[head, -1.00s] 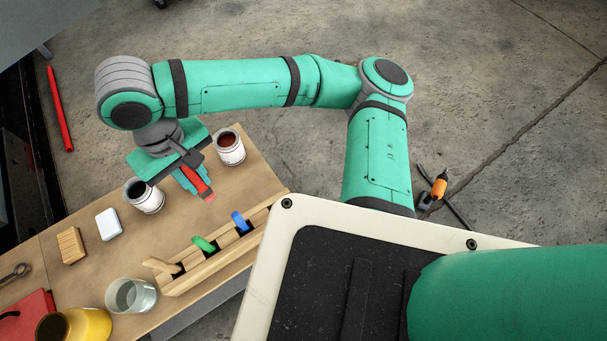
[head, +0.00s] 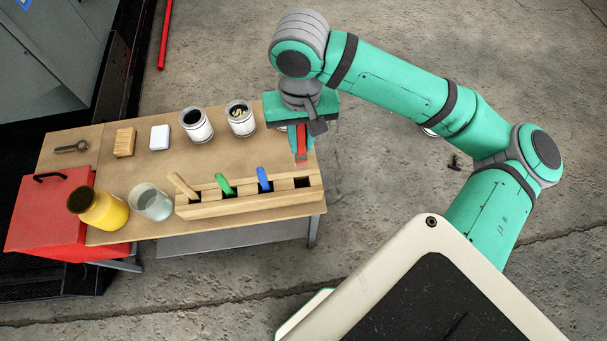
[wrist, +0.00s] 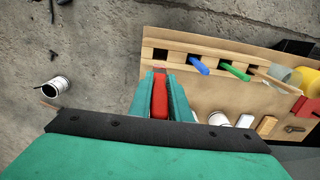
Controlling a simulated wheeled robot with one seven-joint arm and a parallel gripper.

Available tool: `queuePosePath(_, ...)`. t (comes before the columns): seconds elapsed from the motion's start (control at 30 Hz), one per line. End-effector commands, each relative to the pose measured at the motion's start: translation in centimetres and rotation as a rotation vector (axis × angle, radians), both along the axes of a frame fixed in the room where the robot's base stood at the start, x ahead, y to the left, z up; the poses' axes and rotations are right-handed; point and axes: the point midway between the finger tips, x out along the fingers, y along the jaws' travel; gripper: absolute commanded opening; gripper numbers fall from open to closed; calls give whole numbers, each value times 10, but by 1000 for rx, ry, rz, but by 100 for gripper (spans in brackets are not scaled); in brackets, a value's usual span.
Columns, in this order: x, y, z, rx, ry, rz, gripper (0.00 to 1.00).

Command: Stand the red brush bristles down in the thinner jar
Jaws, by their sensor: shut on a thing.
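The red brush (head: 301,143) is held in my gripper (head: 299,132), whose fingers are shut on it; in the wrist view the brush (wrist: 160,97) lies between the two green fingers (wrist: 160,100). A paler, greyish-pink end points away from the gripper; whether it is bristle is too small to tell. The thinner jar looks to be the clear glass jar (head: 152,203) at the table's front, left of the wooden rack; nothing stands in it. It also shows in the wrist view (wrist: 279,75). My gripper is above the table's right end, well right of the jar.
The wooden rack (head: 220,203) holds a green brush (head: 225,185) and a blue brush (head: 264,179). A yellow container (head: 101,210) and red toolbox (head: 45,222) stand left of the jar. Paint cans (head: 196,126), a white block (head: 160,137) and a wooden block (head: 125,142) line the back.

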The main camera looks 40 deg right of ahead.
Motion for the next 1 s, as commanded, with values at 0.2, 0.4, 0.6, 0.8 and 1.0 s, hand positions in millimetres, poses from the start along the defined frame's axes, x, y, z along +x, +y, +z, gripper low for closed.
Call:
queuePosePath(0.2, -1, 0, -48, 3, 3, -1, 0)
queuePosePath(0.4, -2, 0, -93, 3, 4, -2, 0)
queuePosePath(0.6, -1, -1, -124, 2, 2, -4, 0)
queuePosePath(0.8, -1, -1, -135, 3, 1, -3, 0)
queuePosePath(1.0, -1, -1, -160, 3, 2, -4, 0)
